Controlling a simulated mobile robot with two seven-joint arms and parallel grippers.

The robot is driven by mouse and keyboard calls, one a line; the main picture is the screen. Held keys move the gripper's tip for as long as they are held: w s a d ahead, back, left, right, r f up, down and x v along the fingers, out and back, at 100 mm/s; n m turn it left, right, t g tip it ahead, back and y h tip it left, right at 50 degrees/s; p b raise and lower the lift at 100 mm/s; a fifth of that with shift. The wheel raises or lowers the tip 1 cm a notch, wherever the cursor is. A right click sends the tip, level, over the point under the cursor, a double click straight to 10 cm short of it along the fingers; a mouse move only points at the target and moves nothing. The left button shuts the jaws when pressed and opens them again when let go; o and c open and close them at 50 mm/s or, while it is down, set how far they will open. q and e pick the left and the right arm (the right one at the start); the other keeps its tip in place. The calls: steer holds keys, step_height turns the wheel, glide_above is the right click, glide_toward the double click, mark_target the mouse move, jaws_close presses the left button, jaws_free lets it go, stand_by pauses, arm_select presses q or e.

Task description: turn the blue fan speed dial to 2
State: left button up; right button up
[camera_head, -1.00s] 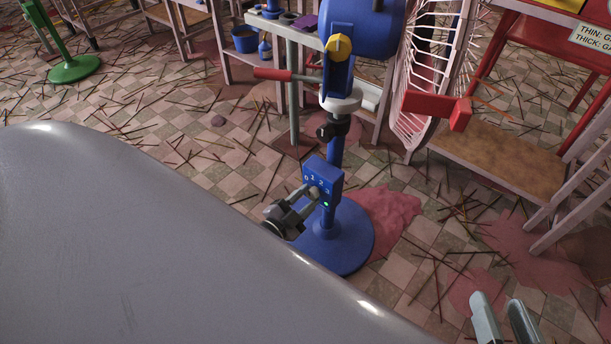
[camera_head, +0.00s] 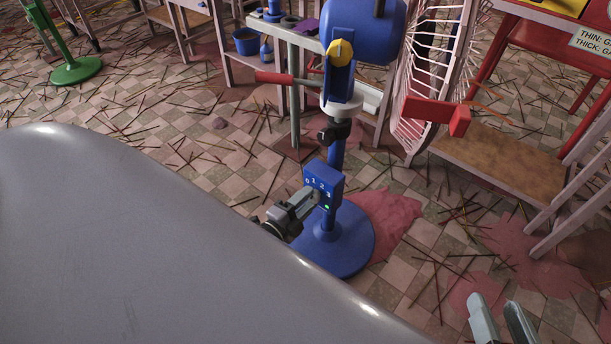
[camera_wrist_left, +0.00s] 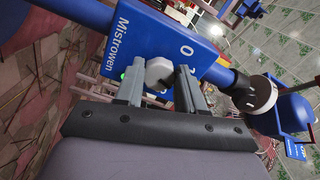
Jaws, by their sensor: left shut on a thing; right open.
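The blue fan (camera_head: 335,160) stands on a round blue base. Its blue control box (camera_head: 324,180) on the pole carries the numbers 0 to 3 and a lit green light. My left gripper (camera_head: 314,196) is at the front of this box. In the left wrist view its two fingers (camera_wrist_left: 160,80) are shut on the pale grey dial knob (camera_wrist_left: 158,72), one on each side. The box there shows the word "Mistrowen" and a 0. The fingers partly hide the dial, and I cannot tell which number it points to. My right gripper (camera_head: 495,303) is open and empty at the lower right.
The white fan cage (camera_head: 418,85) and a red block (camera_head: 437,112) are above right of the box. A wooden shelf (camera_head: 500,160) stands at the right. Thin sticks litter the tiled floor. A grey surface (camera_head: 150,240) fills the lower left.

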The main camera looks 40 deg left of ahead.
stand_by(0.3)
arm_select(q)
steer(key=o, duration=1)
steer(key=shift+o, duration=0.2)
steer(key=shift+s, duration=0.1)
arm_select(e)
steer(key=shift+r, duration=0.1)
